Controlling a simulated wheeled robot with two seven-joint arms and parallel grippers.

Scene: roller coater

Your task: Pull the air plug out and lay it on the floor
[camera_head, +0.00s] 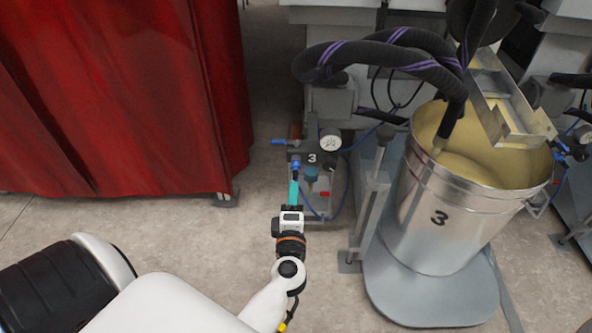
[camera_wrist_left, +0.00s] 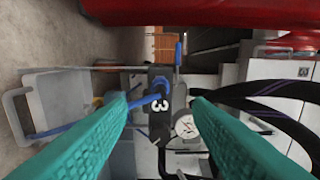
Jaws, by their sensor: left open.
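The air plug looks to be the blue fitting (camera_wrist_left: 148,99) beside the black block marked 3 (camera_wrist_left: 158,118) in the left wrist view. In the head view blue shows at the fitting (camera_head: 295,164), just past my left gripper's fingertips. My left gripper (camera_head: 293,186) has teal fingers and reaches toward the block from below in the picture. In the left wrist view its two fingers (camera_wrist_left: 162,104) are apart, with the blue fitting and block showing between them. I cannot tell whether a finger touches the fitting. My right gripper is out of view.
A pressure gauge (camera_head: 330,142) sits right of the block, with a blue lever (camera_head: 284,142) at upper left. A metal bucket marked 3 (camera_head: 410,210) and thick black hoses (camera_head: 400,55) stand right. A red curtain (camera_head: 120,100) hangs left. Floor (camera_head: 230,235) below the curtain is clear.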

